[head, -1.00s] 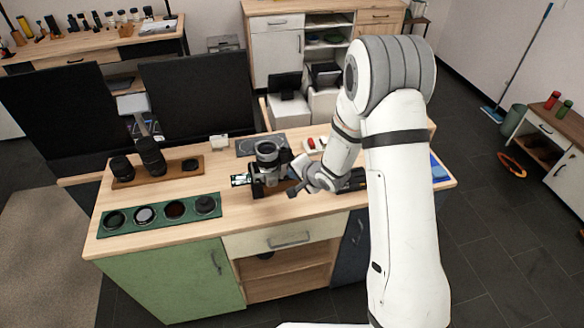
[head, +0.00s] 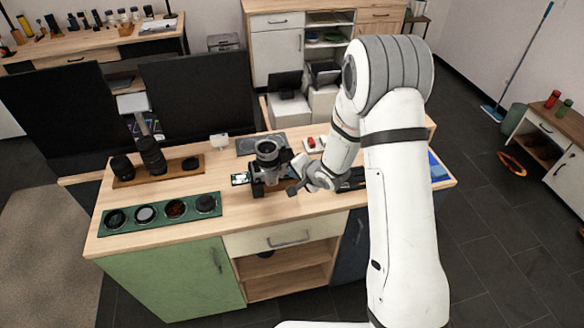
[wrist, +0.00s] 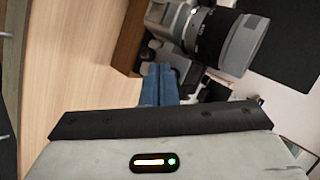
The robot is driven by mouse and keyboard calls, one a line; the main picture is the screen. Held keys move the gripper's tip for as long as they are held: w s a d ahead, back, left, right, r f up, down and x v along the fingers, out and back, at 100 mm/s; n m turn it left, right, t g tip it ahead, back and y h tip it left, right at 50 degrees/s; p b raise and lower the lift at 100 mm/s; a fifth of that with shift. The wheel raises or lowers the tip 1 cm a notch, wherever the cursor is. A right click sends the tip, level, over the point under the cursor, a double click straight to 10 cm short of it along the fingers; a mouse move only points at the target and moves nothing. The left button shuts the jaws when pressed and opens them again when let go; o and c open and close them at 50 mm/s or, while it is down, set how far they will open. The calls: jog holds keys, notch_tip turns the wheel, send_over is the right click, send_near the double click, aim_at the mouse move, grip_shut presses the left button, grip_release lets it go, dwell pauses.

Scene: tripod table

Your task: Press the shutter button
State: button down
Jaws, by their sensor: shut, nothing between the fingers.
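My gripper (head: 291,189) is just right of the camera in the head view. Its blue fingers (wrist: 158,84) are together and empty, and in the wrist view their tips lie just below the camera body. I cannot tell whether they touch it. The shutter button cannot be made out clearly.
A green tray (head: 150,232) of round filters lies at the desk's front left. A wooden board (head: 128,183) with lenses is behind it. A dark mat (head: 246,147) lies behind the camera. Bare desk surface (head: 245,207) lies in front of the camera.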

jog(key=shift+s+d, duration=0.2)
jog(key=shift+s, duration=0.3)
jog(key=s, duration=0.2)
jog(key=s+d+b, duration=0.1)
jog(key=s, duration=0.2)
jog(key=shift+d, duration=0.2)
jog(key=shift+w, duration=0.1)
dwell(2.4)
